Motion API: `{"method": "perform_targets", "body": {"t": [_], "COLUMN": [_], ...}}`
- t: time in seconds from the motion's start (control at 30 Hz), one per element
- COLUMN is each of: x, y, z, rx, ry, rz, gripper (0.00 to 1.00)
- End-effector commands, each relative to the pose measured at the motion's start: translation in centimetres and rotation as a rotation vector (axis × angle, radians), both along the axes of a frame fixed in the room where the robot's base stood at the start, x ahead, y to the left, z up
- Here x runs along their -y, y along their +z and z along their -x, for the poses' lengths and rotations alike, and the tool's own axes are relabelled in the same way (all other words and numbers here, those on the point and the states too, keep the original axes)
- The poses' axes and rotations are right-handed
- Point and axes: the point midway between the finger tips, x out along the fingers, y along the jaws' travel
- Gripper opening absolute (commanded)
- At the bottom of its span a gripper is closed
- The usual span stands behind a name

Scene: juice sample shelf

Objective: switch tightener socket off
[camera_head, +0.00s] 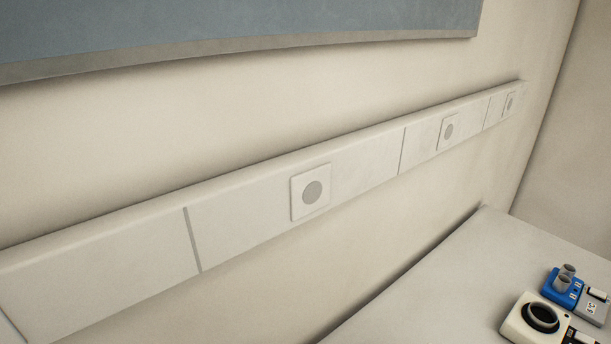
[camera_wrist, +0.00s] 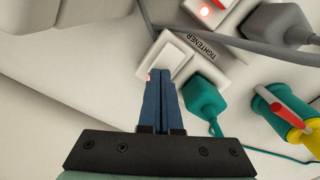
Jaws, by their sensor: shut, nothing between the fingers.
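In the wrist view, a white socket block carries the label TIGHTENER (camera_wrist: 201,47). Its square white rocker switch (camera_wrist: 168,52) is at the block's left part. A teal plug (camera_wrist: 204,97) with a teal cable sits at the block's lower right. My gripper (camera_wrist: 164,75) is shut and empty; its blue fingers reach up over the lower edge of the switch, and I cannot tell whether they touch it. A small reddish glow shows just left of the fingertips, at the switch's lower left. My gripper is not in the head view.
Another socket block with a lit red light (camera_wrist: 204,11) and a grey plug (camera_wrist: 278,23) lie above right. A yellow and teal object with a red bar (camera_wrist: 287,114) is at right. The head view shows a wall rail (camera_head: 100,265) and a table (camera_head: 440,280) holding small devices.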

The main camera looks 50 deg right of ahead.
Motion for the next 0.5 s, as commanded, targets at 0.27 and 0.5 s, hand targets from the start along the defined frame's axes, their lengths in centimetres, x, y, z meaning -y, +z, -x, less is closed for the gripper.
{"method": "perform_targets", "body": {"t": [0.27, 0.5], "x": [0.0, 0.0], "y": [0.1, 2.0], "z": [0.1, 0.1], "rx": [-0.002, -0.002], "ry": [-0.001, -0.001], "rz": [0.000, 0.000], "gripper": [0.00, 0.00]}}
